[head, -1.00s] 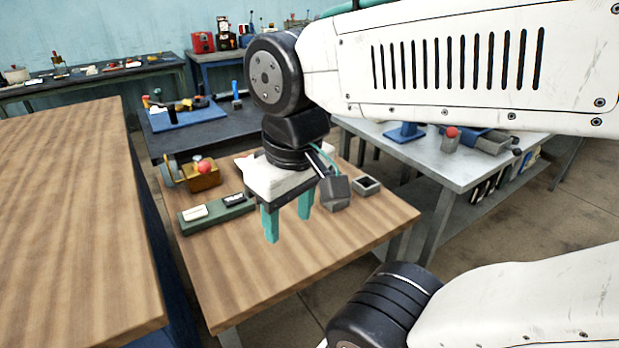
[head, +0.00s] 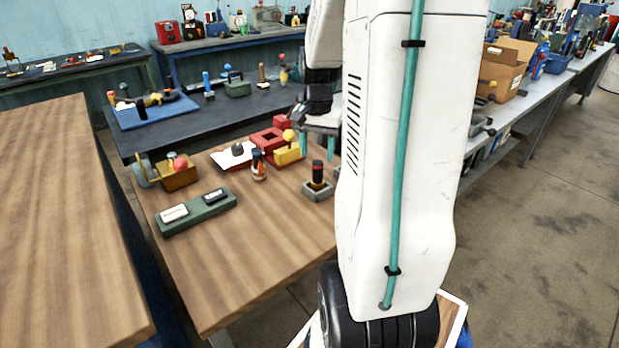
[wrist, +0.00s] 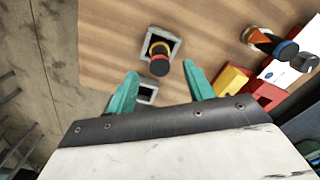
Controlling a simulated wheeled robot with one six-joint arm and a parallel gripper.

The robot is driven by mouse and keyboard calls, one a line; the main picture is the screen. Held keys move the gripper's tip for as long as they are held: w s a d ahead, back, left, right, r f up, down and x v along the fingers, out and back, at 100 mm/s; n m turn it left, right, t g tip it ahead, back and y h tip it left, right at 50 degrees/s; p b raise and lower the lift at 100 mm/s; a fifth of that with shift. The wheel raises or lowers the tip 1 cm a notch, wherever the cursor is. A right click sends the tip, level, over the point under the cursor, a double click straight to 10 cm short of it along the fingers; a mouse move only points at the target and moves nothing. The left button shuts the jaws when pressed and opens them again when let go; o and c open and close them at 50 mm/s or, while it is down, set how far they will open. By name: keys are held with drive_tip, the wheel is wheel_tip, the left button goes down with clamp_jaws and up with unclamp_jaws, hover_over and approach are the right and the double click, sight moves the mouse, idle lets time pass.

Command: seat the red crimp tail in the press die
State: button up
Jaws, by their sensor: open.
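A dark peg with a red band (head: 317,173) stands upright in a grey square holder (head: 317,192) on the wooden table; I take it for the red crimp tail. In the wrist view the peg (wrist: 159,62) shows its red-ringed end, beyond the fingertips. My gripper (wrist: 160,70) is open and empty, with its teal fingers apart. In the head view it is at the table's far right side, partly hidden by my arm. A second grey square holder with a dark opening (wrist: 147,92) shows between the fingers. I cannot tell which fixture is the press die.
A red block (head: 268,139) with a yellow part (head: 288,152) stands behind the peg. An orange-and-dark piece (head: 258,165), a white board (head: 234,156), a green block (head: 196,212) and a brown box with a red ball (head: 179,173) stand left. The table's front is clear.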

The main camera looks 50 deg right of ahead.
sight(318, 163)
drive_tip(key=f, duration=0.7)
drive_tip(key=shift+d+f, duration=0.3)
clamp_jaws()
